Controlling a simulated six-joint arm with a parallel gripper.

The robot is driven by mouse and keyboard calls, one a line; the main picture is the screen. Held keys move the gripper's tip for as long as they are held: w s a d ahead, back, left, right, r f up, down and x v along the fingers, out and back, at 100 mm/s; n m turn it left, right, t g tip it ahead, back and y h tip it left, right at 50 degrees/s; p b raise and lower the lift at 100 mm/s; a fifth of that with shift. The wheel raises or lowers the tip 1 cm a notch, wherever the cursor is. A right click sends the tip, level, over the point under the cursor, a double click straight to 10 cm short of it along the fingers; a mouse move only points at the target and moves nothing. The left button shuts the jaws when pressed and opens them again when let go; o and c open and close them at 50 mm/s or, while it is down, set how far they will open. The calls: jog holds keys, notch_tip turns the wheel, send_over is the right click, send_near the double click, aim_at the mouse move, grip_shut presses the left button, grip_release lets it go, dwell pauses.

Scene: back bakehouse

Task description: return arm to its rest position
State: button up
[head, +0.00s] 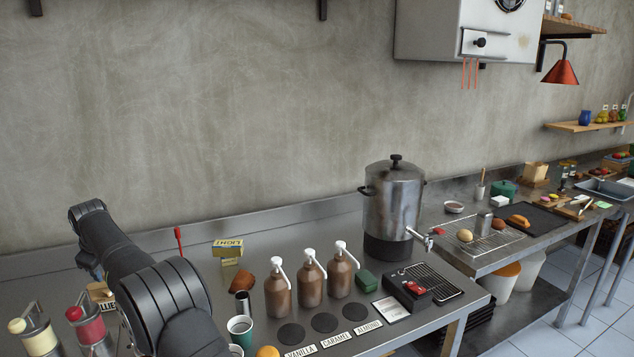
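My dark grey arm (122,252) rises from the bottom edge at the left of the head view. It reaches away from the camera over the left part of the steel counter (335,232). A large round joint is nearest the camera, and a smaller one stands at the far end. My gripper cannot be made out; the arm itself hides what lies beyond its far end. Whether it holds anything does not show.
Pump bottles (310,283) stand behind round dark pads and labels reading vanilla, caramel and almond. Syrup dispensers (88,328) stand left. A steel urn (392,208) stands behind right.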

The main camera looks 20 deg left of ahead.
jog(key=v, duration=0.8)
jog(key=x, duration=1.1)
jog(key=shift+w+a+f, duration=0.1)
jog(key=shift+f, duration=0.25)
jog(key=shift+a+r, duration=0.1)
jog(key=shift+r, duration=0.25)
notch_tip(320, 180, up, 3)
jog(key=shift+r, duration=0.1)
jog(key=w+d+r, duration=0.7)
jog(key=d, duration=0.3)
jog(key=w+d+f+m+t+h, duration=0.1)
jog(key=d+f+m, duration=0.3)
jog(key=d, duration=0.9)
jog(key=w+d+f+m+t+h, duration=0.1)
jog(key=d+f+m, duration=0.2)
jog(key=d, duration=0.9)
jog(key=shift+w+d+f+m+t+h, duration=0.3)
jog(key=shift+d+f+m+t+h, duration=0.1)
